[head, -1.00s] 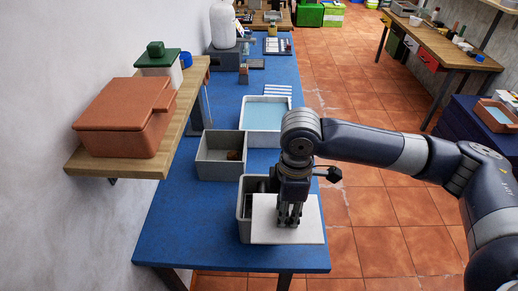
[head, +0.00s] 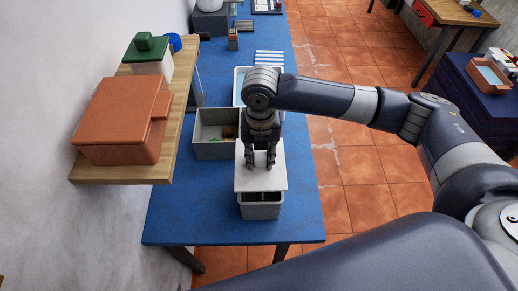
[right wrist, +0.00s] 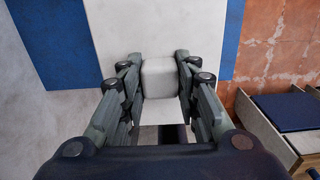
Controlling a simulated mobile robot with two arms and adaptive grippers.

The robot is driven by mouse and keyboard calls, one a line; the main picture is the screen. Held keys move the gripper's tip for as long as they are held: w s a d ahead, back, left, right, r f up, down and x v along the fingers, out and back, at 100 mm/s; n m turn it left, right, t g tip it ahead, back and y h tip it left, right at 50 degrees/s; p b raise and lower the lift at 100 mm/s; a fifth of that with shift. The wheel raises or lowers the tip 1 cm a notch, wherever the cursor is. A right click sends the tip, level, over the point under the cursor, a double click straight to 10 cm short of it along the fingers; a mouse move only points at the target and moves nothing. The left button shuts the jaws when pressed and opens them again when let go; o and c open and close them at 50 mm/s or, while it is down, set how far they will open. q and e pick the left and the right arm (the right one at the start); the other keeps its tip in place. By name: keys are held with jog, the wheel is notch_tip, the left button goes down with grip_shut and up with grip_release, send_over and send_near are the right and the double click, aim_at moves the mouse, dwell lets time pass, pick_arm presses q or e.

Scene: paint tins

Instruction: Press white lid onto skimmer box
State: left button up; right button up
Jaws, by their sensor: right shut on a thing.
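The white lid (head: 260,178) is a flat square plate, and my right gripper (head: 259,165) holds it from above. In the right wrist view the lid (right wrist: 110,30) has a pale block-like knob (right wrist: 160,78) between the two fingers. The grey skimmer box (head: 261,211) stands at the near end of the blue table. The lid overlaps its far part in the head view, and the near part of its dark inside shows. Whether the lid touches the rim, I cannot tell. My left gripper is not in view.
Behind the lid stands a grey bin (head: 213,149) with small items in it, and a pale tray (head: 238,84) is partly hidden by my arm. A wooden shelf (head: 168,160) on the left carries a terracotta box (head: 118,122). The table's near left (head: 190,205) is clear.

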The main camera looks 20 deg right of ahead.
aim_at(260, 168)
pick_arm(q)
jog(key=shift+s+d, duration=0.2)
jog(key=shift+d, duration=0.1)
pick_arm(e)
jog(key=shift+s, duration=0.1)
jog(key=shift+f+b, duration=0.5)
jog(key=shift+f, duration=0.5)
jog(key=shift+f+b, duration=0.8)
jog(key=shift+f, duration=1)
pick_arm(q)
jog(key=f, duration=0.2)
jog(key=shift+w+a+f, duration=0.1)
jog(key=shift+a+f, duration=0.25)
pick_arm(e)
jog(key=shift+f, duration=0.1)
jog(key=shift+f, duration=1.1)
jog(key=o, duration=1)
